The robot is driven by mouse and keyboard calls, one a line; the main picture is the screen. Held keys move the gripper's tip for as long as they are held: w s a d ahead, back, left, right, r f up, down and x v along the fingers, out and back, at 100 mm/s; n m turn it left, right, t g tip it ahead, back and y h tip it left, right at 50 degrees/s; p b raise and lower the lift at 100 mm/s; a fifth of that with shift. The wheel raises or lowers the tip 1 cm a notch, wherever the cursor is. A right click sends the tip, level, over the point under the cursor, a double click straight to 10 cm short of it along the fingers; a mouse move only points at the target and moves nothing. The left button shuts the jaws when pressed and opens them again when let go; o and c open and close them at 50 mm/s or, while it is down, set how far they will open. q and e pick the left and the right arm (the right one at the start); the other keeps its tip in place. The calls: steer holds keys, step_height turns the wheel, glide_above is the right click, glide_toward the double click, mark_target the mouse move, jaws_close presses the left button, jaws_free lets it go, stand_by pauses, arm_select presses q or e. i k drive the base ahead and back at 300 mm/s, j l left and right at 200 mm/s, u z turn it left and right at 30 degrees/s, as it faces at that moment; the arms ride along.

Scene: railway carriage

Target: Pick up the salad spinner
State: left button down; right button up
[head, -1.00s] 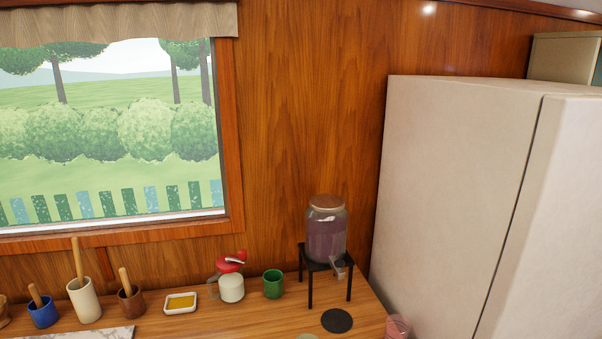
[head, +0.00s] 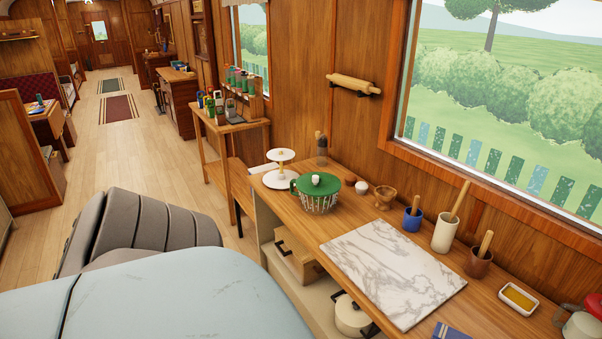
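Neither my left nor my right gripper is in view.
A white tiered stand (head: 280,170) is just left of the spinner. A marble slab (head: 394,271) lies nearer. A bottle table (head: 236,125) stands beyond; the aisle floor (head: 118,137) is open.

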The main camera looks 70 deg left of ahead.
mark_target(321, 198)
steer(key=u, duration=2)
steer(key=i+j, duration=0.15)
steer(key=i, duration=0.2)
steer(key=i+j+u, duration=0.1)
steer(key=i, duration=0.25)
steer(key=j, duration=0.1)
